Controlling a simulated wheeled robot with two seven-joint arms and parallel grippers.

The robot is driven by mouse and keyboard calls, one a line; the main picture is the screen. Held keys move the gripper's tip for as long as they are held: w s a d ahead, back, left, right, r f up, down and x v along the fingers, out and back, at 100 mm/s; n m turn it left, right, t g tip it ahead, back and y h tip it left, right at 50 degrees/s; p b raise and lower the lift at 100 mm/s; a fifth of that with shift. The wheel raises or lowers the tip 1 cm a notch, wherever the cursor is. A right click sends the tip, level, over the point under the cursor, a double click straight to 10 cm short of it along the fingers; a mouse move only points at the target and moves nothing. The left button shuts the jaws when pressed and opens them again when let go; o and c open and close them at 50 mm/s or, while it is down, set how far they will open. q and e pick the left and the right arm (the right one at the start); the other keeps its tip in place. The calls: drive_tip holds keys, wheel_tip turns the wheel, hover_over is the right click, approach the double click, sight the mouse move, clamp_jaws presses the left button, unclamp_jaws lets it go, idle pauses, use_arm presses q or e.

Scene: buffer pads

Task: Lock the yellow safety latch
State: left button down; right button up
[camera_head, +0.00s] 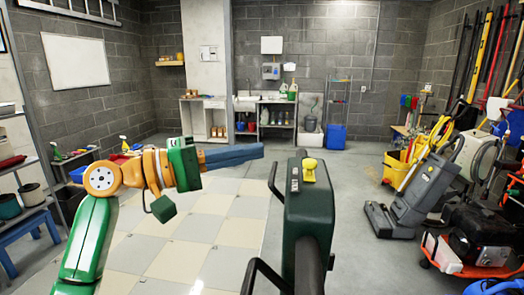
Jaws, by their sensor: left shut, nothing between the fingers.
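The yellow safety latch (309,169) stands on the upper face of a dark green machine head (309,210), right of centre in the head view. Whether it is locked cannot be told. Black handles stick out from the head at its left side and below. My left gripper (258,150) comes in from the left, with long blue fingers shut and empty. Its tips point right, toward the machine head, and appear a short way left of the latch with a gap between. My right gripper is not in view.
A grey floor machine (420,192) and a yellow mop bucket (397,168) stand on the right. Shelves with pots (15,203) line the left edge. A sink (246,102) and shelves are along the back wall. The tiled floor (190,228) in the middle is clear.

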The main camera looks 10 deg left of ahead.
sight(292, 172)
use_arm(q)
drive_tip(key=p+x, duration=0.1)
drive_tip(key=x, duration=0.1)
drive_tip(key=p+x, duration=0.1)
drive_tip(key=x, duration=0.2)
drive_tip(key=p+x, duration=0.1)
drive_tip(key=x, duration=0.2)
drive_tip(key=shift+s+r, duration=0.1)
drive_tip(key=shift+r, duration=0.25)
drive_tip(key=s, duration=0.2)
drive_tip(key=f+p, duration=0.1)
drive_tip(key=shift+s+d+f, duration=0.1)
drive_tip(key=shift+s+d, duration=0.15)
drive_tip(key=shift+s, duration=0.15)
drive_tip(key=shift+s+a+f, duration=0.1)
drive_tip(key=shift+s, duration=0.4)
drive_tip(key=shift+w, duration=0.1)
